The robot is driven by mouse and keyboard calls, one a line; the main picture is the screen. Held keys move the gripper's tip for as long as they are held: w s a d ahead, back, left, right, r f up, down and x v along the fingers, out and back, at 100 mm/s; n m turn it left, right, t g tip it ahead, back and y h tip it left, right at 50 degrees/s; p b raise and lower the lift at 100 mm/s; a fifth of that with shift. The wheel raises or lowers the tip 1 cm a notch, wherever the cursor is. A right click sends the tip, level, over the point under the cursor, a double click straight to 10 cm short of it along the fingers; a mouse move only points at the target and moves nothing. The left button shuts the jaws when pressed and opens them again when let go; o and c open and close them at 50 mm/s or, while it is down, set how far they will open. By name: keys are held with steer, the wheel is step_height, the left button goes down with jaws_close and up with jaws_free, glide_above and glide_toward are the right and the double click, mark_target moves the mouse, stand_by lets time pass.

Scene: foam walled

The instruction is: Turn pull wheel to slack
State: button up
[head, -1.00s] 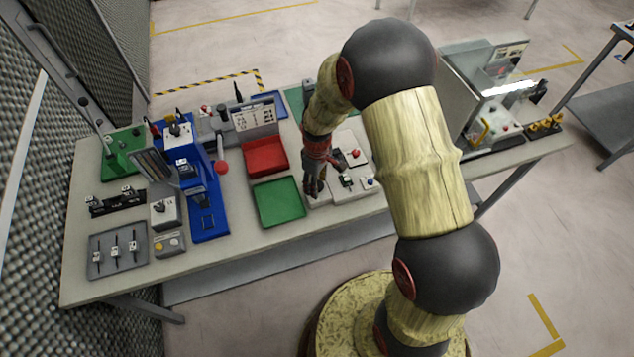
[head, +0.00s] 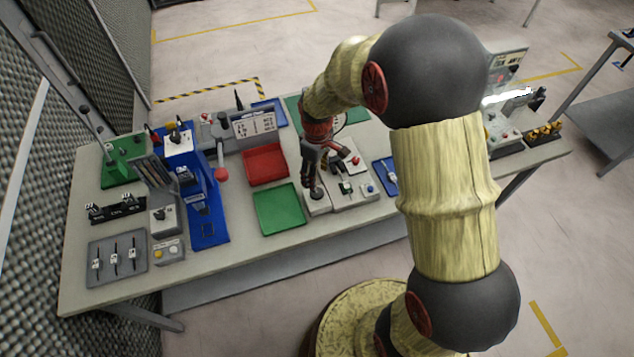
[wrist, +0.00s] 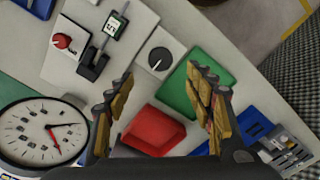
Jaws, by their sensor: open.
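A round dark knob with a pale line across it (wrist: 159,60), which looks like the pull wheel, sits on a pale block. In the head view the knob (head: 316,192) is at the near left of the pale fixture, beside the green tray. My gripper (head: 325,175) is above the fixture, open and empty. In the wrist view my gripper (wrist: 160,82) has its fingers wide apart, with the knob beyond and between the tips, not touched. A white dial gauge (wrist: 40,132) with a dark and a red hand shows at lower left. No slack label is readable.
A red knob (wrist: 62,41) and a small device with a display (wrist: 113,27) are on the same fixture. The green tray (head: 279,208) and red tray (head: 265,163) lie left of it. A blue stand (head: 208,215) is farther left.

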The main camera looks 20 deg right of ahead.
steer(key=shift+r, duration=1.2)
steer(key=s+r+m+t+b, duration=0.2)
steer(key=s+r+m+b, duration=0.2)
steer(key=s+r, duration=0.3)
steer(key=s+r+m+t+b, duration=0.3)
steer(key=s+r+b, duration=0.3)
steer(key=s, duration=0.8)
steer(key=shift+s+d+r+m+t, duration=0.15)
steer(key=shift+s+r+m+t, duration=0.2)
steer(key=shift+r, duration=0.5)
steer(key=shift+c, duration=0.4)
